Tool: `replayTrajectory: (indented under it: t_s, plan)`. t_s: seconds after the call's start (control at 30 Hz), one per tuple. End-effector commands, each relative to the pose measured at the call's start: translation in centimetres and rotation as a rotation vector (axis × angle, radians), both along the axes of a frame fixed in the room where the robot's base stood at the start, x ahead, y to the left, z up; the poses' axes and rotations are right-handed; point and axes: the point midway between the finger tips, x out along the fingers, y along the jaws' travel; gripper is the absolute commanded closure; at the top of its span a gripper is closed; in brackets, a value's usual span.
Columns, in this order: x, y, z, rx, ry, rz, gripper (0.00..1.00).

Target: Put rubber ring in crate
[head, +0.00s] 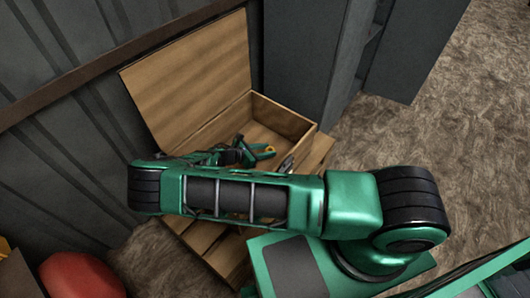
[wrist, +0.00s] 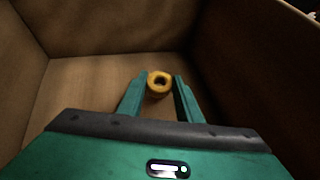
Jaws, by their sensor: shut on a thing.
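The wooden crate (head: 286,114) stands open in the head view, its lid (head: 192,85) tilted up at the back left. My gripper (head: 266,153) is over the crate's opening, partly covered by my arm. In the wrist view, my gripper (wrist: 160,85) is shut on the yellow-orange rubber ring (wrist: 158,92), which sits between the fingertips. The crate's inner walls (wrist: 22,80) surround the fingers and ring there. A small yellow bit of the ring shows at the fingertips in the head view. I cannot tell whether the ring touches the crate floor.
Dark panelled wall (head: 60,170) stands behind and left of the crate. A grey cabinet (head: 300,50) is close behind it on the right. A red rounded object (head: 80,275) is at the lower left. Rough brown floor (head: 450,140) at right is clear.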

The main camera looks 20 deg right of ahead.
Motion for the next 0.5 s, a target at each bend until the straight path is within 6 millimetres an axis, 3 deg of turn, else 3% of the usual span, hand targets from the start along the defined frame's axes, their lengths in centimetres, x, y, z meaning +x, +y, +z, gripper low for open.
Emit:
replayTrajectory:
  t_s: [0.1, 0.5]
  plan:
    - [0.01, 0.01, -0.88, 0.0, -0.001, 0.0, 0.9]
    - [-0.01, -0.02, -1.32, 0.0, -0.001, 0.0, 0.9]
